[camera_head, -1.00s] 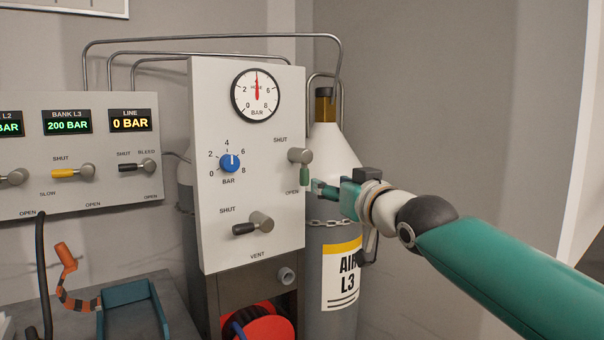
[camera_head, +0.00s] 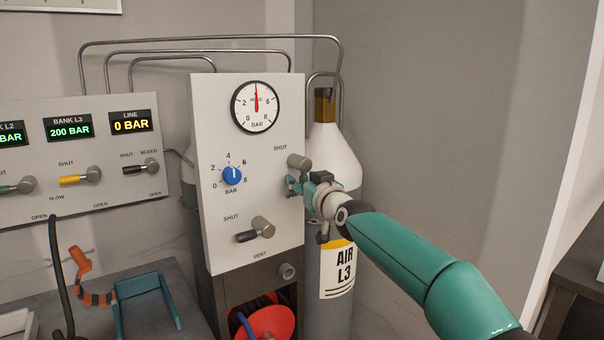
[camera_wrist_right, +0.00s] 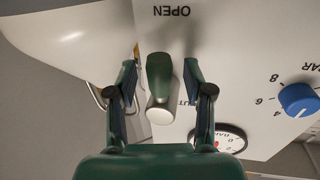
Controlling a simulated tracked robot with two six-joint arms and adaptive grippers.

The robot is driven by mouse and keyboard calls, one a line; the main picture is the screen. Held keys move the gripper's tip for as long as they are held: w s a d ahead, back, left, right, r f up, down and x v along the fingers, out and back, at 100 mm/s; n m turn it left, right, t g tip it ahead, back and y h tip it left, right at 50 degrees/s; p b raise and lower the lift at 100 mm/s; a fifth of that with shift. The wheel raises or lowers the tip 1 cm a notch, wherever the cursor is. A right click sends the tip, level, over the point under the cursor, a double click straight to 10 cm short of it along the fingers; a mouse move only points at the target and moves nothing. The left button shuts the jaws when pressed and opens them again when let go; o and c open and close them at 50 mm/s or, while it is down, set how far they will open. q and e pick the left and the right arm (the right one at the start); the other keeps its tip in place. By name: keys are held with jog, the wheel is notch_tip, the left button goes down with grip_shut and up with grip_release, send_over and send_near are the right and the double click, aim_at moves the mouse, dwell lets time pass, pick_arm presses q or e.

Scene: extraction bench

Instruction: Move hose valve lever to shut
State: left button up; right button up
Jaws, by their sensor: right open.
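The hose valve lever (camera_head: 299,161) is at the right edge of the upright white panel, under the hose gauge. Its metal hub shows in the head view; my right gripper covers most of its handle. In the right wrist view, the dark green handle (camera_wrist_right: 158,68) points toward the OPEN label, away from SHUT. My right gripper (camera_head: 292,185) is at the lever, its fingers open on either side of the handle with gaps visible in the right wrist view (camera_wrist_right: 160,88). My left gripper is not in view.
The blue pressure knob (camera_head: 232,175) and the black-handled vent lever (camera_head: 258,229) are left of my right gripper. The hose gauge (camera_head: 255,106) is above. A grey-white AIR L3 cylinder (camera_head: 338,160) stands close behind the panel's right edge. A blue tray (camera_head: 122,314) is lower left.

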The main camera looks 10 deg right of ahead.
grip_shut()
jog(key=shift+a, duration=0.3)
jog(key=shift+d, duration=0.2)
jog(key=shift+f+m, duration=0.1)
jog(key=shift+m, duration=0.2)
